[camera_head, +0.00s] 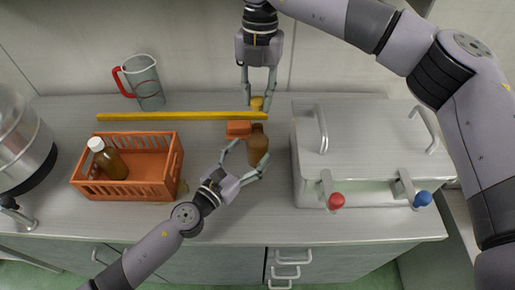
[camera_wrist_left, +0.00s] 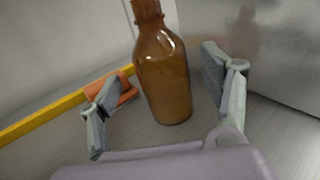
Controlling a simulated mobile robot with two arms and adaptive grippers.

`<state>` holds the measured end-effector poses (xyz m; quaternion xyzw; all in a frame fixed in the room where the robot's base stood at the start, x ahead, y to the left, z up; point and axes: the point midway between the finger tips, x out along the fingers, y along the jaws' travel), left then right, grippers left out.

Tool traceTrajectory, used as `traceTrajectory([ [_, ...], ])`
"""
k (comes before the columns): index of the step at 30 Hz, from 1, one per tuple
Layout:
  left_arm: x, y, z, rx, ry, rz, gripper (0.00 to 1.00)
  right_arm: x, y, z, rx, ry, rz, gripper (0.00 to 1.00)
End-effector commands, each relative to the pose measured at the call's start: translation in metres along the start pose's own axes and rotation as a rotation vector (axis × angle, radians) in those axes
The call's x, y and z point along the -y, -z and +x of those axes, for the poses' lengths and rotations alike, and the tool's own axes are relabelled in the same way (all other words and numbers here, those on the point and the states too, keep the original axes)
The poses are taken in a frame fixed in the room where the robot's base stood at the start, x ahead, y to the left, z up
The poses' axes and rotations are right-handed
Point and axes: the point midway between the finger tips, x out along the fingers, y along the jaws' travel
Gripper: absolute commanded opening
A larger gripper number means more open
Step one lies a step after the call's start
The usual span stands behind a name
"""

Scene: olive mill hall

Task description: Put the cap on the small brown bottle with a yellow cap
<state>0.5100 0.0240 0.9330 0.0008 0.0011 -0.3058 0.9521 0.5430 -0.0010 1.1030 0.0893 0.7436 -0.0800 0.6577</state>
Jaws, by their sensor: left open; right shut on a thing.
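The small brown bottle (camera_head: 258,148) stands upright on the counter, uncapped; its neck (camera_wrist_left: 148,12) is cut by the top edge of the left wrist view. My left gripper (camera_head: 251,151) is open, with one finger on either side of the bottle; in the left wrist view gaps show between the glass and both fingers. My right gripper (camera_head: 257,98) points down from above, shut on the yellow cap (camera_head: 257,103). In the head view the cap is just above the bottle in the picture; its height over the counter is hard to tell.
A small orange block (camera_head: 238,129) lies close beside the bottle. A long yellow bar (camera_head: 170,116) runs behind. An orange crate (camera_head: 160,188) holds a white-capped bottle (camera_head: 108,158). A measuring jug (camera_head: 147,84) stands at the back. A steel box (camera_head: 375,140) stands right of the bottle.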

Motion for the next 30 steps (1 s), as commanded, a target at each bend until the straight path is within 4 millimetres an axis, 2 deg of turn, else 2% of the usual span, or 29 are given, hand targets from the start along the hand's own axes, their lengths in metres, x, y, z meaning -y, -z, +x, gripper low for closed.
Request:
traceTrajectory([
  [1,0.001,-0.001,0.007,0.004,0.001,-0.001,0.72,0.000,0.000,0.000,0.000,0.000,0.000,0.17],
  [6,0.001,-0.001,0.020,0.003,0.002,-0.002,0.72,0.000,0.000,0.000,0.000,0.000,0.000,0.17],
  [17,0.001,-0.001,0.022,0.002,0.001,-0.001,0.72,0.000,0.000,0.000,0.000,0.000,-0.001,0.17],
  [30,0.001,-0.001,0.022,0.002,0.001,-0.002,0.42,0.000,0.000,0.000,0.000,0.000,0.000,0.16],
])
